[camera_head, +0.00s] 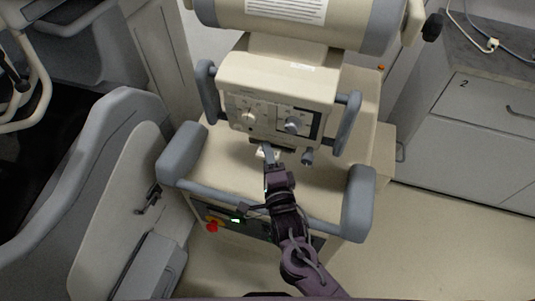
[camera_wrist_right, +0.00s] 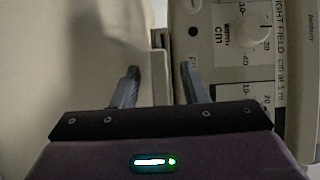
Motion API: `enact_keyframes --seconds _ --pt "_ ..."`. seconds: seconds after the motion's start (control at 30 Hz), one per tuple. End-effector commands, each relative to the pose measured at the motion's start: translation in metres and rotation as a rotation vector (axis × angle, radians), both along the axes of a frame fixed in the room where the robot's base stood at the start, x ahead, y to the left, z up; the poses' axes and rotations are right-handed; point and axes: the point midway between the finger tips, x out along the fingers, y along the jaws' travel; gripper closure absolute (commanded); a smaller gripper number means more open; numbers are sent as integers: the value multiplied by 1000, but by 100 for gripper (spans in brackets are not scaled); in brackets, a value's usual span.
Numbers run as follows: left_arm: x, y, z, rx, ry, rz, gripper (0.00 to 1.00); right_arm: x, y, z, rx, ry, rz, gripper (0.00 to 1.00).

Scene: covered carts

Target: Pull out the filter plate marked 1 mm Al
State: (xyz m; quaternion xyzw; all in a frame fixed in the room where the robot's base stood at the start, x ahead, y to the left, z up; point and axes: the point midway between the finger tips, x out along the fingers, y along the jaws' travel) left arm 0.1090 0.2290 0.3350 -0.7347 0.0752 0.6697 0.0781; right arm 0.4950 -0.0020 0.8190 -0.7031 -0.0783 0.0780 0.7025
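The collimator box (camera_head: 275,105) hangs under the cream tube housing, with knobs on its front face. A small pale plate edge (camera_head: 260,153) shows under the box beside my right gripper (camera_head: 268,158). In the right wrist view a narrow beige tab (camera_wrist_right: 160,60) stands out next to the box face. My right gripper (camera_wrist_right: 158,78) has its fingers apart, one on each side of this tab, with gaps visible. No 1 mm Al marking can be read, so I cannot tell which filter plate this is. My left gripper is not in view.
Grey handles (camera_head: 347,124) flank the box. The cream cart (camera_head: 225,170) below has grey bumpers (camera_head: 358,205) and a red knob (camera_head: 212,227). A dark knob (camera_head: 307,157) hangs close right of my gripper. A grey chair-like unit (camera_head: 100,150) stands left; cabinets (camera_head: 480,130) stand right.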

Motion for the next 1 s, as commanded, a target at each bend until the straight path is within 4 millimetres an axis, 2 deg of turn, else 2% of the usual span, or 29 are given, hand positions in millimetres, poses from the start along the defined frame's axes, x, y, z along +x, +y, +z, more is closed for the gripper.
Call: enact_keyframes --seconds 0.1,0.33,0.63,0.7,0.73,0.83,1.0 --pt "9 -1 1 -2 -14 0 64 4 1 1 1 -1 0 60" --pt "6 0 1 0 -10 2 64 3 1 0 1 0 0 61" --pt "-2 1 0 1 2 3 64 3 1 0 0 0 0 100" --pt "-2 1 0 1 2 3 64 3 1 0 0 0 0 100" --pt "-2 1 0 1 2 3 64 3 1 0 0 0 0 88" --pt "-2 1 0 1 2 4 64 3 1 0 0 0 0 100" --pt "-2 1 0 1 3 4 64 3 1 1 0 -1 0 100"
